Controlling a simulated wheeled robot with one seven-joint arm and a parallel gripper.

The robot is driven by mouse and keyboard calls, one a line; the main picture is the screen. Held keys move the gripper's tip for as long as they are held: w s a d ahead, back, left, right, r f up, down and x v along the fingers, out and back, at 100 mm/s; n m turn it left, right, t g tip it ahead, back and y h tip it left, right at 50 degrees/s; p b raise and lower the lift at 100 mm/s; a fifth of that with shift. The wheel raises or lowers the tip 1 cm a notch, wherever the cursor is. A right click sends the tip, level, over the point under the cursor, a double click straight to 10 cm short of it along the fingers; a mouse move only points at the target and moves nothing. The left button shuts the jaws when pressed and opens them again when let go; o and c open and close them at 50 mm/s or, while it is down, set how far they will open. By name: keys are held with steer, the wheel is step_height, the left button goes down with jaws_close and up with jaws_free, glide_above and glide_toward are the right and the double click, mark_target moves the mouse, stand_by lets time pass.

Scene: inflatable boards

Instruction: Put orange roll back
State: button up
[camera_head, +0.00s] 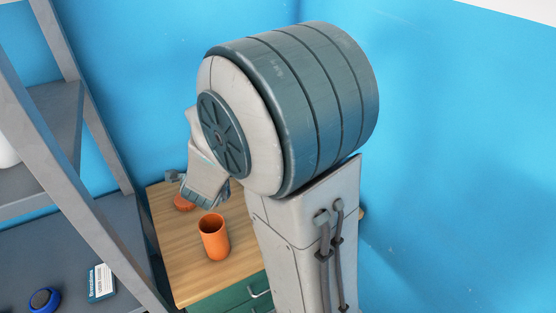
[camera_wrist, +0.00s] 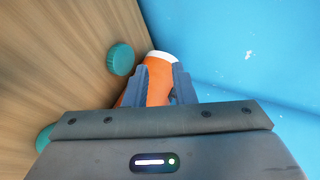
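In the wrist view an orange roll (camera_wrist: 158,86) with a white end lies between and behind the two dark fingers of my gripper (camera_wrist: 158,72). Part of its orange side also shows left of the left finger; the fingers and palm hide the rest. I cannot tell whether the fingers press on it. In the head view my gripper (camera_head: 172,183) is low over the far left part of the wooden tabletop (camera_head: 190,262), mostly hidden by my arm. An orange cup-like cylinder (camera_head: 215,242) stands upright there, apart from my gripper. A flat orange-brown round piece (camera_head: 184,203) lies near the gripper.
The wrist view shows a green round piece (camera_wrist: 120,59) and another (camera_wrist: 44,138) by the wooden surface. A grey shelf rack (camera_head: 85,215) stands left, holding a blue round item (camera_head: 43,299) and a small box (camera_head: 101,283). A blue wall (camera_head: 450,170) is close behind and right.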

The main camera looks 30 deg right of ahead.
steer(key=s+d+f+m+g+h, duration=0.1)
steer(key=s+d+m+g+h, duration=0.35)
steer(key=d+m+h, duration=0.4)
steer(key=shift+m+t, duration=0.25)
steer(key=shift+t, duration=0.2)
steer(key=x, duration=0.7)
steer(key=shift+s+p, duration=0.15)
steer(key=shift+p, duration=0.15)
steer(key=shift+d, duration=0.5)
steer(key=shift+p+x, duration=0.95)
steer(key=shift+x, duration=1.4)
steer(key=shift+r, duration=0.1)
steer(key=shift+a, duration=0.1)
jaws_close()
